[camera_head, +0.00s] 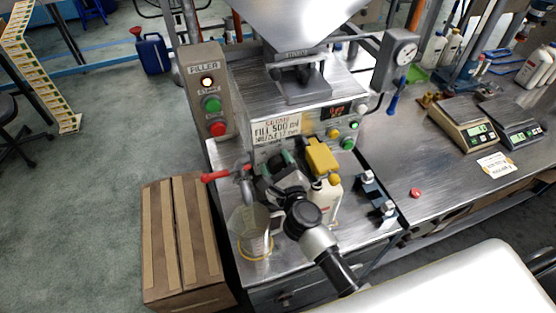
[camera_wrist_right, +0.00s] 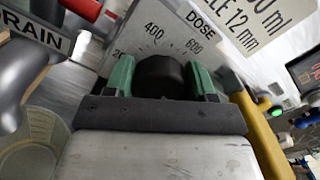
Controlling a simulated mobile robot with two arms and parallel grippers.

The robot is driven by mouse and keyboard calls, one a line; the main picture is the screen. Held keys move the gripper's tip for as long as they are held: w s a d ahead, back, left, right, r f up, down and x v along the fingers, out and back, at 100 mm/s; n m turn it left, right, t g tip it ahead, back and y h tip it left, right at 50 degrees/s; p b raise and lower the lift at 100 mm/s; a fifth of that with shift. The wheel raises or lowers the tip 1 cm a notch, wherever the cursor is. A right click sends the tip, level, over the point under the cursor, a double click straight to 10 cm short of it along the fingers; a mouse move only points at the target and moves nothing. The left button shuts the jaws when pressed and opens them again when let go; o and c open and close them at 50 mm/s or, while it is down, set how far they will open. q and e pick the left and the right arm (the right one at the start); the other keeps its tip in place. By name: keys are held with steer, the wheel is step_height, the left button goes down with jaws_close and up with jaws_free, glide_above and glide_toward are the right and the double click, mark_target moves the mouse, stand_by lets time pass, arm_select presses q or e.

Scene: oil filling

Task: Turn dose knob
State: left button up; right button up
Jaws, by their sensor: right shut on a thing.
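The black dose knob (camera_wrist_right: 160,76) sits in front of a pale dial plate (camera_wrist_right: 185,40) marked "DOSE", with 400 and 600 readable, in the right wrist view. My right gripper (camera_wrist_right: 163,78) has its green fingers on both sides of the knob and is shut on it. The knob's pointer mark cannot be made out. My left gripper does not show.
A clear jug (camera_head: 250,235) stands below the red-handled drain valve (camera_head: 216,176), left of my arm. A white bottle (camera_head: 325,200) under a yellow nozzle (camera_head: 321,156) stands close on the right. A control box (camera_head: 206,90) and a cardboard box (camera_head: 180,240) are at left.

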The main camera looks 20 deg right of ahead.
steer(key=n, duration=0.3)
steer(key=shift+a+p, duration=0.1)
steer(key=shift+p, duration=0.3)
steer(key=shift+n, duration=0.8)
steer(key=n, duration=0.3)
steer(key=shift+f+n, duration=0.15)
steer(key=shift+n, duration=0.25)
steer(key=n, duration=0.3)
steer(key=shift+f+n, duration=0.1)
steer(key=shift+n, duration=0.2)
steer(key=n, duration=0.6)
steer(key=shift+f, duration=0.15)
steer(key=shift+f+n, duration=0.15)
steer(key=shift+n, duration=2.55)
steer(key=o, duration=0.9)
